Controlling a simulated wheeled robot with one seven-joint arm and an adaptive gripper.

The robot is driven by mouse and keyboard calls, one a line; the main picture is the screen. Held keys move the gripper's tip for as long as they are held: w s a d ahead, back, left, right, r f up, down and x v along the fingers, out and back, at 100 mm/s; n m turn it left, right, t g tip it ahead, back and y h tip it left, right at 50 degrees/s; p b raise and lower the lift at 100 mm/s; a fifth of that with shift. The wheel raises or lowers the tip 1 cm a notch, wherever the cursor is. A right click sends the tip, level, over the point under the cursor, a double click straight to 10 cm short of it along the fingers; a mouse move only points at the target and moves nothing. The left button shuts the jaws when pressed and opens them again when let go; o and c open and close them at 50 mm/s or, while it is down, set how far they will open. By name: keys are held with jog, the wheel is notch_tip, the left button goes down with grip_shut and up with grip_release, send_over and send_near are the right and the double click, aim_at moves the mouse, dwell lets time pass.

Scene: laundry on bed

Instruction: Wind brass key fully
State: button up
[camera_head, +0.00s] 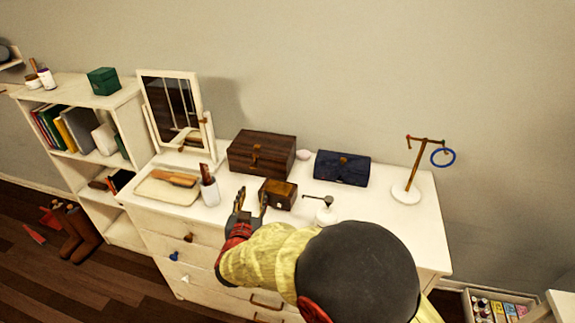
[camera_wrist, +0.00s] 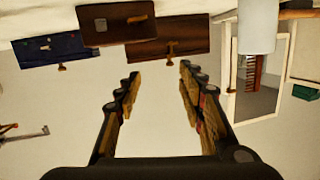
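A small dark wooden box (camera_head: 281,193) sits on the white dresser, in front of a larger chest. It also shows at the top of the wrist view (camera_wrist: 108,32). A brass-coloured piece (camera_wrist: 137,19) on its face looks like the key, and a pale square plate (camera_wrist: 100,23) is beside it. My gripper (camera_head: 252,201) is just left of the small box in the head view. In the wrist view my gripper (camera_wrist: 160,74) has its two fingers apart with nothing between them. The box is beyond the fingertips, and I see no contact.
On the dresser (camera_head: 408,228) are a dark wooden chest (camera_head: 262,151), a blue case (camera_head: 342,168), a white cup (camera_head: 210,193), a tray (camera_head: 160,191), a mirror (camera_head: 172,103) and a brass stand (camera_head: 407,180). A small white-based stand (camera_head: 326,213) is right of the small box.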

jog(key=s+d+r+n+g+y+p, duration=0.1)
jog(key=s+d+r+g+y+p, duration=0.15)
jog(key=r, duration=0.65)
jog(key=s+d+r+n+g+y+p, duration=0.1)
jog(key=s+d+r+n+y+p, duration=0.15)
jog(key=r, duration=0.65)
jog(key=s+d+r+g+p, duration=0.2)
jog(key=s+d+r, duration=0.1)
jog(key=s, duration=0.5)
jog(key=shift+d+y, duration=0.3)
jog(key=shift+d, duration=0.4)
jog(key=shift+s+r, duration=0.1)
